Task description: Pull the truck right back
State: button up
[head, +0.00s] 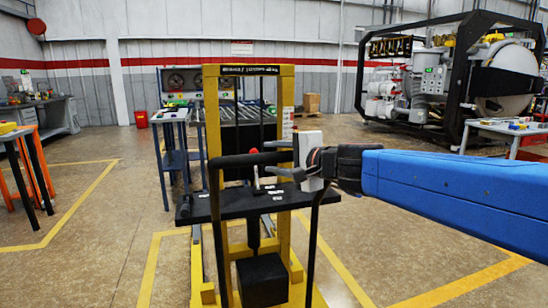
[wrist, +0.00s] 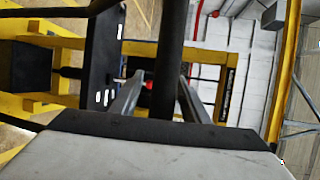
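The truck (head: 287,110) is a yellow hand lift truck with an upright mast frame, a black shelf and a black loop handle (head: 232,160). It stands in front of me in the head view. My gripper (head: 268,157) reaches in from the right to the handle's top bar. In the wrist view, the handle bar (wrist: 172,40) runs between the two grey fingers of my gripper (wrist: 162,80). The fingers are apart, with a gap visible at least on the bar's left side. A small red-topped lever stands beside the handle. The truck's far side is partly hidden.
Yellow floor lines (head: 150,265) run around the truck. A blue table (head: 170,140) is behind it at left, and an orange-legged table (head: 25,165) is at far left. The furnace (head: 505,75) and a work table (head: 508,132) are at right. The floor at left is open.

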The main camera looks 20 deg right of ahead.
jog(key=shift+s+r, duration=0.1)
jog(key=shift+s+d+r, duration=0.1)
jog(key=shift+s+d, duration=0.05)
jog(key=shift+s, duration=0.05)
jog(key=v, duration=1.6)
jog(key=shift+s, duration=0.3)
jog(key=shift+d, duration=0.1)
dwell(0.6)
jog(key=s+a+f+n+g+h, duration=0.1)
jog(key=s+a+f+n+g, duration=0.15)
jog(key=f, duration=0.65)
jog(key=s+a+f+n+g+h, duration=0.1)
jog(key=s+f+n+g, duration=0.25)
jog(key=f, duration=0.65)
jog(key=s+d+f+n+g+h, duration=0.3)
jog(key=s+d+f+n+h, duration=0.1)
jog(key=f+n, duration=0.4)
jog(key=shift+s+d+f+g, duration=0.4)
jog(key=shift+s+d+f, duration=0.3)
jog(key=shift+f, duration=0.4)
